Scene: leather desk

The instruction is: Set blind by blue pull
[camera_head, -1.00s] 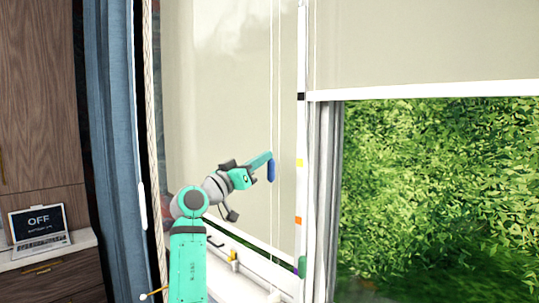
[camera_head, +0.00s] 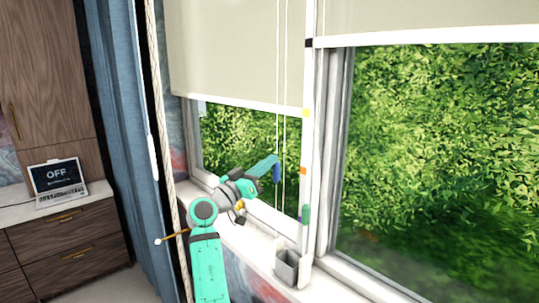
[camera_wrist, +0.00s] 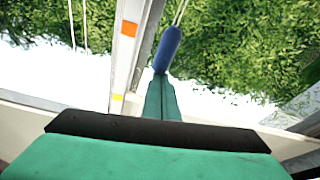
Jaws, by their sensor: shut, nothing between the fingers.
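The blue pull (camera_head: 277,173) hangs on a thin cord in front of the left window. It also shows in the wrist view (camera_wrist: 168,48), just beyond my fingertips. My gripper (camera_head: 274,159) is shut and empty, with its teal fingers right beside the pull; I cannot tell if they touch it. The left blind (camera_head: 235,55) is partly raised. The right end of its bottom rail is about level with the yellow mark (camera_head: 306,113) on the white post. Black (camera_head: 309,43), orange (camera_head: 303,171) and green (camera_head: 305,213) marks are on that post too.
The right blind (camera_head: 430,20) hangs higher, over the right window. A small grey box (camera_head: 287,268) stands on the sill below the post. A rope (camera_head: 160,100) and a blue curtain (camera_head: 115,120) hang at left. A laptop (camera_head: 58,180) showing OFF stands on the cabinet.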

